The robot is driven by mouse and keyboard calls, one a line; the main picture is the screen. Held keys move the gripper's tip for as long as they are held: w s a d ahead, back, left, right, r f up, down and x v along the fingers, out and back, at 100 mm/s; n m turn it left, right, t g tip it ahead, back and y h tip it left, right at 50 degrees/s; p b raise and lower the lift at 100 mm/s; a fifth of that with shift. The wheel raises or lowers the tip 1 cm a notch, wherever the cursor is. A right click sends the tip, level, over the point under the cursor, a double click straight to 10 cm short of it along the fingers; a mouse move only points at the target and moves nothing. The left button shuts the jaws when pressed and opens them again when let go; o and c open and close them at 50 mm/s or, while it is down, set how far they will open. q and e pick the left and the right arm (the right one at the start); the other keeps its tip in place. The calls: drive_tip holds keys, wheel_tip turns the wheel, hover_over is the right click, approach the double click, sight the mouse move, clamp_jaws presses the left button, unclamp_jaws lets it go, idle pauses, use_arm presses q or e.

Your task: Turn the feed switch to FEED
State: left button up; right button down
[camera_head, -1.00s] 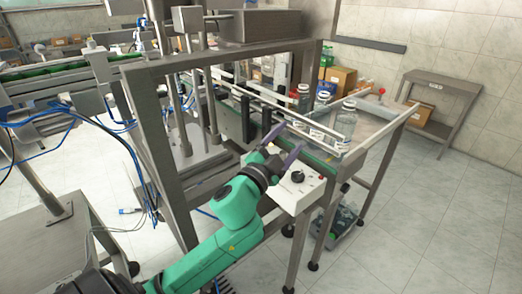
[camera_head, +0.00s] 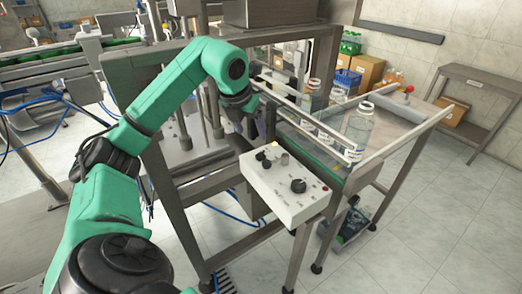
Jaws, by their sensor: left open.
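The white control box (camera_head: 284,204) is mounted at the front of the machine, below the guard frame. A round black knob (camera_head: 298,186) sits on its sloped top; it may be the feed switch, but I cannot read its labels or setting. My left gripper (camera_head: 262,124) points down behind the box's far edge, apart from the black knob. Its fingers are partly dark against the machine and hold nothing I can see. My right gripper is out of view.
Clear bottles stand on the conveyor behind the box, including a large one (camera_head: 357,127). A metal guard frame (camera_head: 150,160) surrounds the machine at left. A grey side table (camera_head: 470,100) stands at the right wall.

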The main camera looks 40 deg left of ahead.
sight(260, 153)
use_arm(q)
drive_tip(key=p+x, duration=0.1)
drive_tip(key=x, duration=1.1)
drive_tip(key=shift+w+d+f+p, duration=0.15)
drive_tip(key=shift+w+f+p, duration=0.05)
drive_tip(key=shift+p, duration=0.2)
clamp_jaws()
